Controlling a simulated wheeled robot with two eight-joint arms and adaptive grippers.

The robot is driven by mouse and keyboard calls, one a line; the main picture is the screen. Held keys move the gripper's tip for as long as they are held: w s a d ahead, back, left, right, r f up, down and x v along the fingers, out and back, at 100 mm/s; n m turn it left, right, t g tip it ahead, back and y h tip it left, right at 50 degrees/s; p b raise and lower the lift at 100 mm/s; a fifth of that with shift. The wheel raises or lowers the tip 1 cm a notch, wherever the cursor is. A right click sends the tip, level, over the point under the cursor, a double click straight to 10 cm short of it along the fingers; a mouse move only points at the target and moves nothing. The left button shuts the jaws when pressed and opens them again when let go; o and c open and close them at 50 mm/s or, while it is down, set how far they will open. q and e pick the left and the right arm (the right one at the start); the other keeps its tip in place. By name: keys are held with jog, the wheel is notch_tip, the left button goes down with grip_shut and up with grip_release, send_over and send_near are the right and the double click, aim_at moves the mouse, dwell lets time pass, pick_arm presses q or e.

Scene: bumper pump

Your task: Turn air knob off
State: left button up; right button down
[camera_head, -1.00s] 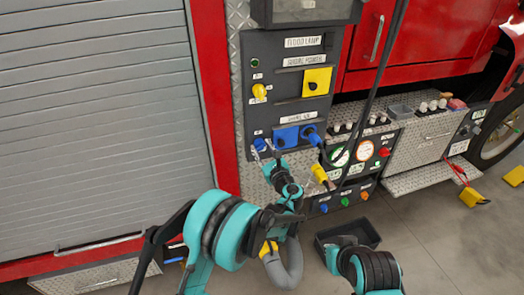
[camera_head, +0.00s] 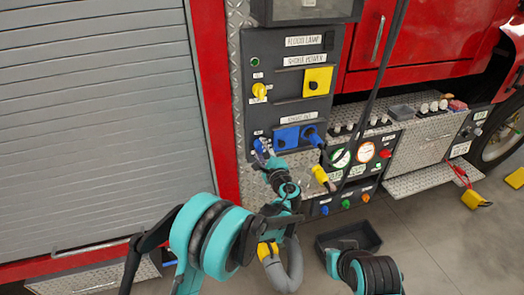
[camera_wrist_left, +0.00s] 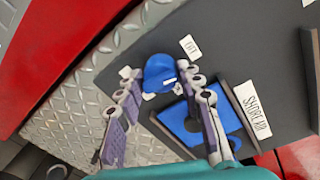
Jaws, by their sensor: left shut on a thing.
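The air knob is a blue rotary knob (camera_wrist_left: 160,72) on the dark panel, with a small white label reading "OFF" (camera_wrist_left: 190,46) beside it in the left wrist view. In the head view the knob (camera_head: 260,143) sits at the panel's lower left and is partly covered by my gripper. My left gripper (camera_wrist_left: 163,84) has one finger on each side of the knob and is shut on it. Its exact contact is hard to make out. In the head view my left gripper (camera_head: 265,153) reaches up to the panel from below. My right gripper is not in view.
A blue square plate (camera_head: 287,137) and a blue connector (camera_head: 311,135) sit right of the knob. Above are a yellow knob (camera_head: 259,91) and a yellow plate (camera_head: 317,81). A yellow-ended plug (camera_head: 320,174) hangs at lower right. A dark tray (camera_head: 350,238) lies on the floor.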

pick_arm(q)
jog(key=shift+r+n, duration=0.1)
jog(key=shift+n, duration=0.8)
jog(key=o, duration=1.1)
jog(key=v, duration=1.2)
jog(key=shift+a, duration=0.1)
